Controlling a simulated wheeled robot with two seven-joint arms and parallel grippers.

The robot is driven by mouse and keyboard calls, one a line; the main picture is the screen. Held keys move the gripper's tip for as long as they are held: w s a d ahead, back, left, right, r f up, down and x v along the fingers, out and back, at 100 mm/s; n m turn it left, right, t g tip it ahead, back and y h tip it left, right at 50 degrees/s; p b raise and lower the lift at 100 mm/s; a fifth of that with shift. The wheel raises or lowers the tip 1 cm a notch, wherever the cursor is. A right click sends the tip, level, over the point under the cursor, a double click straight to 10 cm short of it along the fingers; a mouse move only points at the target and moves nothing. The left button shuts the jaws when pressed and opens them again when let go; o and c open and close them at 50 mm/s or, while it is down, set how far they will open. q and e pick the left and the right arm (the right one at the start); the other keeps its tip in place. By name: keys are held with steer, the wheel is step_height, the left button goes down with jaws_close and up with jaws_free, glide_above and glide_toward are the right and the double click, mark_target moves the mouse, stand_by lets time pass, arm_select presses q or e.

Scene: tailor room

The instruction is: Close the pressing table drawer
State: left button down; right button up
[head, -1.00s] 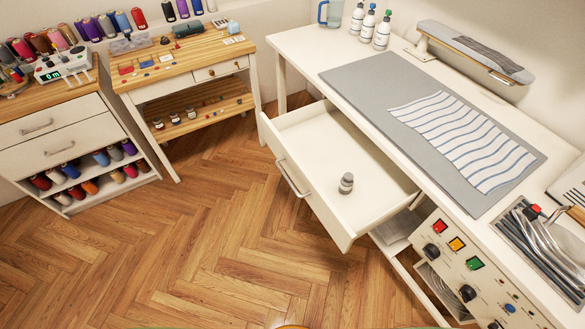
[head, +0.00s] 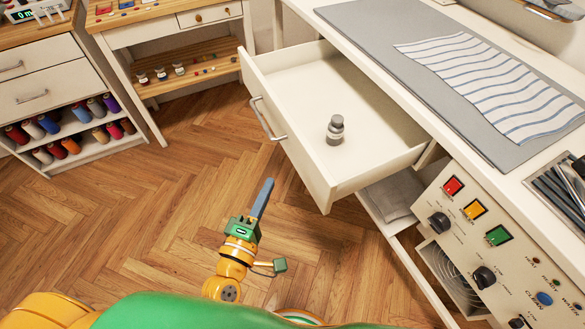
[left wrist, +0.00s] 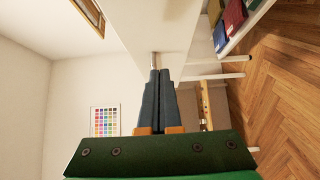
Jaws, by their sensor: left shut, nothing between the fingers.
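The white pressing table drawer (head: 300,100) stands pulled far out of the pressing table (head: 440,130) in the head view. Its metal bar handle (head: 267,120) is on the front panel. My right gripper is not in view.
A control panel (head: 480,240) with coloured buttons is at the right under the tabletop. A striped cloth (head: 490,80) lies on the grey mat. A thread cabinet (head: 60,100) and a wooden table (head: 165,30) stand at the left. The wooden floor before the drawer is clear.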

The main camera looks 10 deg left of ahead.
mark_target(296, 155)
arm_select(q)
steer(key=w+d, duration=0.1)
steer(key=w, duration=0.1)
steer(key=w+d, duration=0.1)
steer(key=w, duration=0.1)
steer(key=w+d, duration=0.1)
steer(key=w, duration=0.1)
steer(key=shift+d, duration=0.3)
steer(key=shift+w+d, duration=0.15)
steer(key=shift+d, duration=0.15)
